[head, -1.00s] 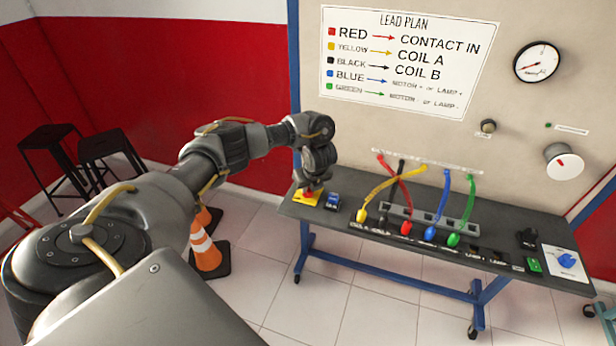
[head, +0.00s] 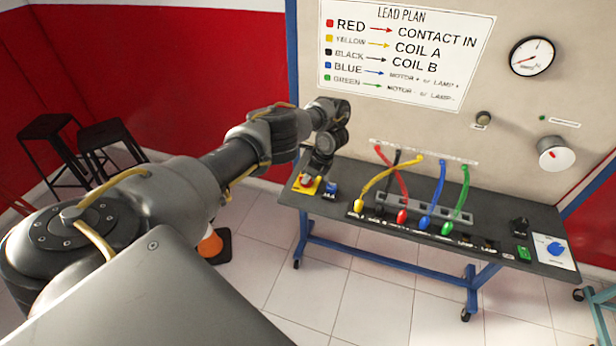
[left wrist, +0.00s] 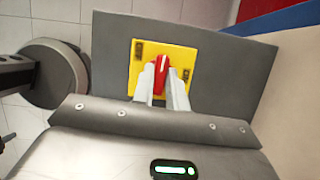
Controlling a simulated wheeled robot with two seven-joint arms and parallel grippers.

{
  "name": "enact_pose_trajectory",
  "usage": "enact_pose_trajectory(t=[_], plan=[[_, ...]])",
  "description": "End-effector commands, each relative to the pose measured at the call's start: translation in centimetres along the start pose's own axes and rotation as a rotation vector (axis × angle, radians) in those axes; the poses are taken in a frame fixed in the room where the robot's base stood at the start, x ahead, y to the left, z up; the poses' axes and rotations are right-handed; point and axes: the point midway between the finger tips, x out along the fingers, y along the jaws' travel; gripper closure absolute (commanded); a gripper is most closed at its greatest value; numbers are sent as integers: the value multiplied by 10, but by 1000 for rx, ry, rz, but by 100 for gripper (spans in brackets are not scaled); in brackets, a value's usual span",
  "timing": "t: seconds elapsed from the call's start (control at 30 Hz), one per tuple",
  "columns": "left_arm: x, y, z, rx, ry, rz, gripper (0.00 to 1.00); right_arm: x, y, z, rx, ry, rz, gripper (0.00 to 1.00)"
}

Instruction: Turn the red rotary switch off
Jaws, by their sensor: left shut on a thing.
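The red rotary switch (head: 306,180) sits on a yellow plate (head: 313,188) at the left end of the dark bench. In the left wrist view, the red knob (left wrist: 161,74) has a pale mark on its top and stands between two pale fingers. My left gripper (left wrist: 162,92) is shut on it, with one finger along each side. In the head view, my left gripper (head: 312,173) reaches the knob from above and behind, and the fingers are small and dark there. My right gripper is in neither view.
A small blue part (head: 331,190) stands right beside the yellow plate. Colored leads (head: 403,188) run from the bench to the panel. A blue knob (head: 555,248) is at the far right. An orange cone (head: 211,244) stands on the floor at left.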

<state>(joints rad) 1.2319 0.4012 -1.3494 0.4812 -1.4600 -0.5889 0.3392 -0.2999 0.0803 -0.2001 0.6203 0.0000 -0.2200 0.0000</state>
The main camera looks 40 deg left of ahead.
Motion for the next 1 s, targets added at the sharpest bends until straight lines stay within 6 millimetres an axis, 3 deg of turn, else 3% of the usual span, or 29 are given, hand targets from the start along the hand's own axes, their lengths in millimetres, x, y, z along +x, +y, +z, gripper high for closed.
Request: enact_pose_trajectory(t=[0.93,0.97,1.0], plan=[[0,-1,1,-79,0,31,100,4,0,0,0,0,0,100],[0,-1,1,-79,0,31,84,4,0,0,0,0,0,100],[0,-1,1,-80,0,31,79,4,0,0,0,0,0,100]])
